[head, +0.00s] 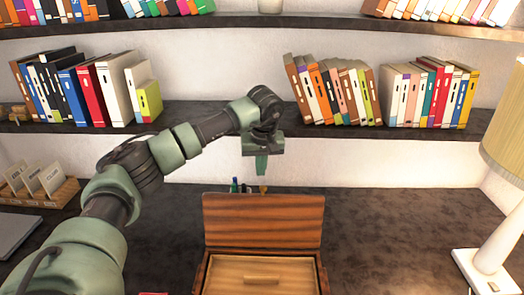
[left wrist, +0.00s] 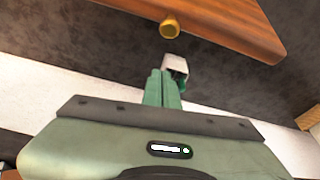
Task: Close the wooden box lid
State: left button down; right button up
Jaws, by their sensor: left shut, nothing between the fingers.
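The wooden box (head: 207,272) stands on the dark desk at the bottom middle of the head view. Its lid (head: 263,220) stands raised at the back of the box, and the inside shows a lighter wooden panel (head: 262,272). The lid's edge also shows across the top of the left wrist view (left wrist: 228,22). My left gripper (head: 261,168) points down, above and behind the lid, apart from it in the head view. In the left wrist view its green fingers (left wrist: 161,74) are together and hold nothing. My right gripper is not in view.
Small upright items (head: 235,186) stand just behind the lid; a round yellow end (left wrist: 170,28) and a pale block-like top (left wrist: 175,66) show near my fingers. A lamp (head: 487,262) stands right, a card holder (head: 48,190) left. Book-filled shelves (head: 300,140) run behind.

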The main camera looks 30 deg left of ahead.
pick_arm(q)
jog(key=s+d+p, duration=0.2)
jog(key=s, duration=0.1)
jog(key=shift+d+f, duration=0.25)
jog(key=shift+f, duration=0.1)
jog(key=shift+w, duration=0.1)
